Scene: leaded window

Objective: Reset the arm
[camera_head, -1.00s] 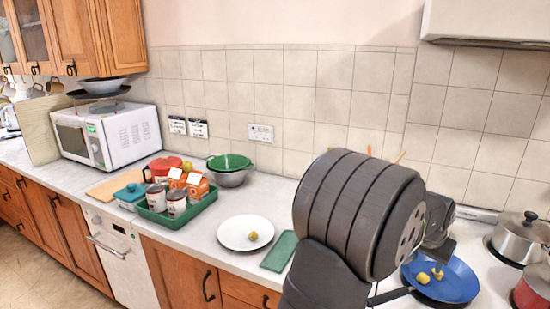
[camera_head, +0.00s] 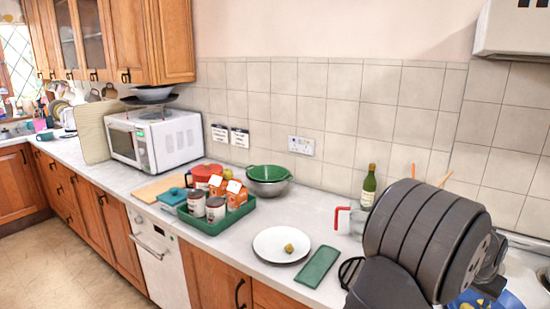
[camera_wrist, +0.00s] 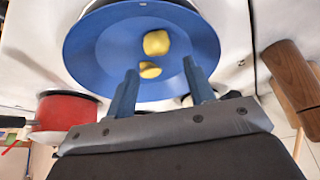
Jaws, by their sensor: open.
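My gripper (camera_wrist: 163,92) shows in the wrist view with its two blue-grey fingers apart and nothing between them. A blue pan or plate (camera_wrist: 100,55) lies beyond the fingertips in that view, with yellow food pieces (camera_wrist: 156,42) in it. In the head view, my arm covers most of the blue dish (camera_head: 500,299) at the lower right corner. My gripper's fingertips are hidden behind my arm in the head view.
A white plate (camera_head: 268,250) with a yellow piece (camera_head: 289,248) sits on the counter beside a green cloth or board (camera_head: 316,266). A green tray (camera_head: 236,216) holds cans and cartons. A bottle (camera_head: 369,187) and a red-handled jug (camera_head: 349,222) stand near my arm. A red pot (camera_wrist: 70,112) shows in the wrist view.

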